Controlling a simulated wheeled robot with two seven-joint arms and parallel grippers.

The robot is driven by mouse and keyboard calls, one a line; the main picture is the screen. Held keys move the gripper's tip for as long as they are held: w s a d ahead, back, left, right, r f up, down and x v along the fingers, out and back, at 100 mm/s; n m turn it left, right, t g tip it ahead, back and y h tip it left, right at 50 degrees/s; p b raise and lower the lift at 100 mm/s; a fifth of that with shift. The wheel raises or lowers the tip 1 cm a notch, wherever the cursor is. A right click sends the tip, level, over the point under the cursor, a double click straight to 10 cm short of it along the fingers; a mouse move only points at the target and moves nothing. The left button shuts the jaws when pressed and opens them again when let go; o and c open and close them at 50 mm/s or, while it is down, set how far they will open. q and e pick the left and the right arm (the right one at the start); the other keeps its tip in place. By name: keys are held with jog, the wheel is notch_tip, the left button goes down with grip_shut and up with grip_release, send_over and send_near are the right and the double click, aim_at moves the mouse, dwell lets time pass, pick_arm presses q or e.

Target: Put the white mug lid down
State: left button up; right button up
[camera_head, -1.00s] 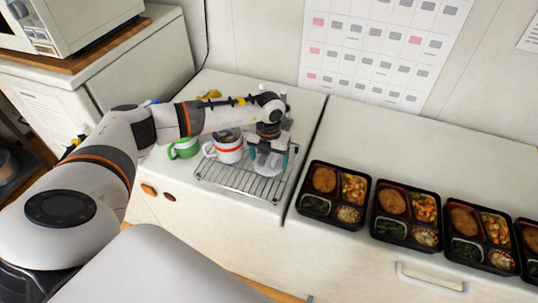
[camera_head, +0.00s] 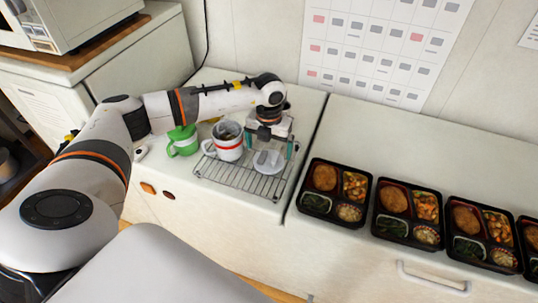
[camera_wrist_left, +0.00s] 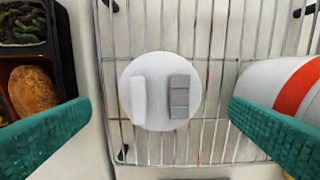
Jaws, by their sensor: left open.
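The white mug lid (camera_head: 268,162) lies on the wire rack (camera_head: 222,180), to the right of the white mug. In the left wrist view the round lid (camera_wrist_left: 150,107) sits flat on the rack bars, with a white ridge and a grey block on top. My left gripper (camera_head: 270,148) is above the lid, and its teal fingers (camera_wrist_left: 160,130) are spread wide on either side, apart from it. The white mug with a red band (camera_head: 229,148) stands on the rack without a lid. My right gripper is not in view.
A green mug (camera_head: 183,146) stands left of the white mug. Several black bento trays (camera_head: 318,217) line the counter to the right. In the left wrist view the white mug (camera_wrist_left: 265,80) is close to one finger. A microwave (camera_head: 75,25) is at the upper left.

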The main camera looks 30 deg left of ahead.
aim_at(269, 160)
pick_arm(q)
notch_tip(269, 160, up, 8)
jog(key=b, duration=0.1)
dwell(0.5)
